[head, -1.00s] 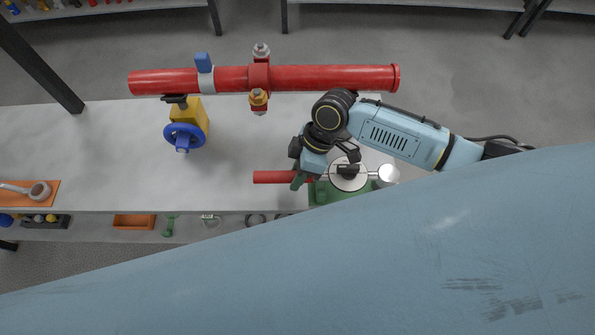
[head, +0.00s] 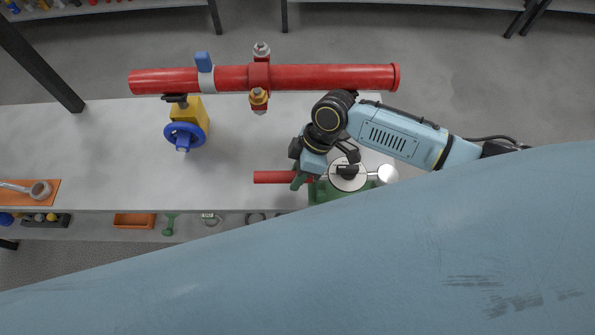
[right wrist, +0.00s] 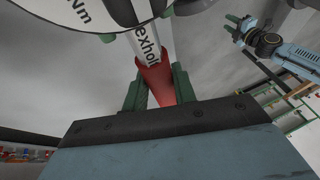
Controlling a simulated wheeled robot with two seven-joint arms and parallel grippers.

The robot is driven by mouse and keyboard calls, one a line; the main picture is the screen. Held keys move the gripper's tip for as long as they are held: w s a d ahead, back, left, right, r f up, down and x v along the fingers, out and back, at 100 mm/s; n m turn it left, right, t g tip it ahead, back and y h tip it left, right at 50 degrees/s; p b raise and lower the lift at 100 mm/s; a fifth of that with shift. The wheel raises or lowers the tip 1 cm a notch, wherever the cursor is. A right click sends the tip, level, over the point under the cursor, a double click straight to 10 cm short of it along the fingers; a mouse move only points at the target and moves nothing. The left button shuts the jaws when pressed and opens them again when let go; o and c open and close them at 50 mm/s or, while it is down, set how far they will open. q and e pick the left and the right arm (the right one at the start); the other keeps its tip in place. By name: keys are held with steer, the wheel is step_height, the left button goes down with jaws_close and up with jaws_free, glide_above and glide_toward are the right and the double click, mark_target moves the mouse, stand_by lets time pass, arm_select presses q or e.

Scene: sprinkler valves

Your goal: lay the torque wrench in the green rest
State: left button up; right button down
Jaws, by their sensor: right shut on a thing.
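The torque wrench has a red handle (head: 270,177), a round white dial (head: 348,174) and a pale round end (head: 387,174). It lies crosswise at the bench's front right, over the green rest (head: 322,193). The rest is partly hidden by my arm and the wrench; I cannot tell whether the wrench touches it. My right gripper (head: 303,178) is shut on the wrench's handle. In the right wrist view its green fingers flank the red handle (right wrist: 155,82), below the printed shaft. My left gripper (right wrist: 235,28) appears small in that view, empty, its fingers apart.
A red pipe (head: 330,78) with fittings runs above the back of the bench (head: 90,140). A yellow valve with a blue handwheel (head: 184,136) hangs from it. An orange tray (head: 48,199) lies at the far left. The bench's middle is clear. My own blue link covers the foreground.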

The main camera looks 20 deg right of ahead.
steer(key=shift+f+b, duration=0.55)
steer(key=shift+f, duration=0.4)
steer(key=c, duration=1.1)
jaws_free()
steer(key=shift+o, duration=0.2)
steer(key=shift+f, duration=0.1)
steer(key=v, duration=1.3)
steer(key=shift+r+p, duration=0.3)
steer(key=shift+p, duration=0.15)
steer(key=shift+f, duration=0.1)
